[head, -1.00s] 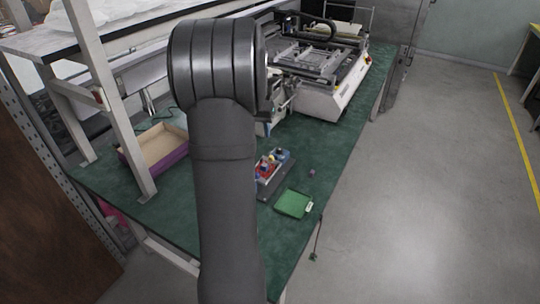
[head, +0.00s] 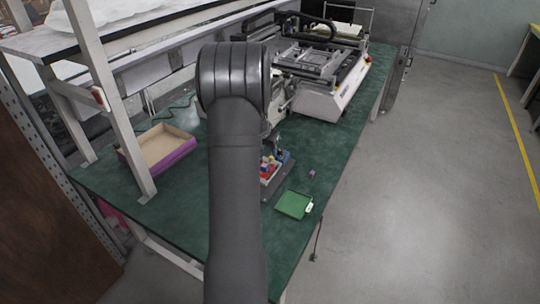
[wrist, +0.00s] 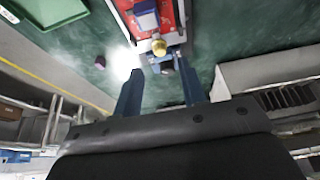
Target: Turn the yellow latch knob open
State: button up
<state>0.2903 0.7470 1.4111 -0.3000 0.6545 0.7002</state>
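The yellow latch knob (wrist: 159,46) shows in the wrist view as a small round brass-yellow knob at the end of a fixture with a red plate (wrist: 127,14). A blue part (wrist: 164,64) sits just below the knob in that view. My gripper (wrist: 159,70) is open, its two blue-grey fingers apart, with the knob just beyond the tips and between their lines. Contact with the knob cannot be told. In the head view the fixture (head: 265,190) stands on the green bench, partly hidden behind my arm, and I cannot make out the knob clearly.
A green tray (head: 294,204) and a small purple block (head: 311,173) lie right of the fixture. An open purple-sided box (head: 160,148) is at left behind a white shelf post (head: 112,110). A large white machine (head: 325,98) stands behind.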

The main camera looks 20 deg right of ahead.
jog(key=shift+x, duration=2.65)
grip_shut()
